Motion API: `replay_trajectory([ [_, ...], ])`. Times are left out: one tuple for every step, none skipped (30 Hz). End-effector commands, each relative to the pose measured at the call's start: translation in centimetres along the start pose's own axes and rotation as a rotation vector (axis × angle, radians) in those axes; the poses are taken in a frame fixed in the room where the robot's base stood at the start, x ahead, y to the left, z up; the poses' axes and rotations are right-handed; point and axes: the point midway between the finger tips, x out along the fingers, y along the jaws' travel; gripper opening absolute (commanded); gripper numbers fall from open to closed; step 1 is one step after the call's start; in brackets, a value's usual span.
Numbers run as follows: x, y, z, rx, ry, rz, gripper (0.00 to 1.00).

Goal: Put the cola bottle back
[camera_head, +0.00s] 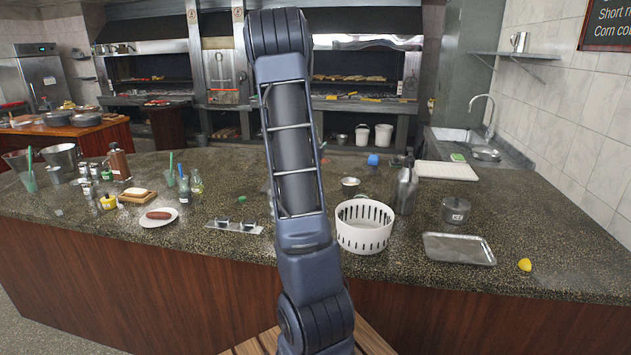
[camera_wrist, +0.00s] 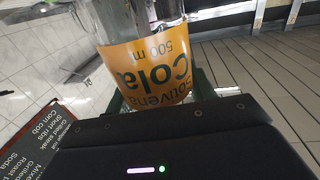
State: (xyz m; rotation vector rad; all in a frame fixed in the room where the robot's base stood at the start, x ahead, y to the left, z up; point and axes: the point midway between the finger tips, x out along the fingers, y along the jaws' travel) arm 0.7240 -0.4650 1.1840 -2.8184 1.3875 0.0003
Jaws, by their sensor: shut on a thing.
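The cola bottle (camera_wrist: 150,72) fills the upper middle of the wrist view. It is clear, with an orange label reading "Cola 500 ml" upside down in the picture. My gripper (camera_wrist: 160,92) is shut on it, with dark green finger parts showing at both sides of the label. The bottle's upper edge runs out of the wrist view.
The speckled counter (camera_head: 330,290) holds a white slotted basket (camera_head: 364,238), a steel bottle (camera_head: 405,190), a metal tray (camera_head: 458,262) and a lemon piece (camera_head: 524,265). At left stand a sausage plate (camera_head: 176,221) and several bottles. A menu board (camera_wrist: 50,145) shows in the wrist view.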

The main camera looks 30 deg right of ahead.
Motion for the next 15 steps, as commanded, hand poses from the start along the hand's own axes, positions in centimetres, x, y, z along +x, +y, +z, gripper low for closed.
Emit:
replay_trajectory([
  [0.1, 0.0, 1.1, -0.004, -0.002, 0.001, 0.23],
  [0.1, 0.0, 1.6, -0.004, -0.002, 0.001, 0.23],
  [0.0, 0.0, 2.5, -0.003, -0.003, 0.001, 0.23],
  [0.0, 0.0, 3.0, -0.004, -0.002, 0.001, 0.23],
  [0.0, 0.0, 3.5, -0.003, -0.002, 0.001, 0.23],
  [0.0, -0.1, 4.3, -0.003, -0.003, 0.0, 0.23],
  [0.0, -0.1, 4.8, -0.004, -0.003, 0.0, 0.23],
  [0.0, 0.0, 5.4, -0.003, -0.002, 0.0, 0.23],
  [0.0, -0.1, 6.1, -0.003, -0.003, 0.0, 0.23],
  [0.0, 0.0, 6.6, -0.003, -0.002, 0.0, 0.23],
  [0.0, 0.0, 7.0, -0.003, -0.001, 0.0, 0.23],
  [0.0, 0.0, 7.7, -0.003, -0.002, 0.0, 0.23],
  [0.0, 0.0, 8.1, -0.002, -0.002, 0.0, 0.23],
  [0.0, 0.0, 8.4, -0.002, -0.001, 0.001, 0.23],
  [0.1, 0.0, 8.8, -0.002, 0.0, 0.001, 0.23],
])
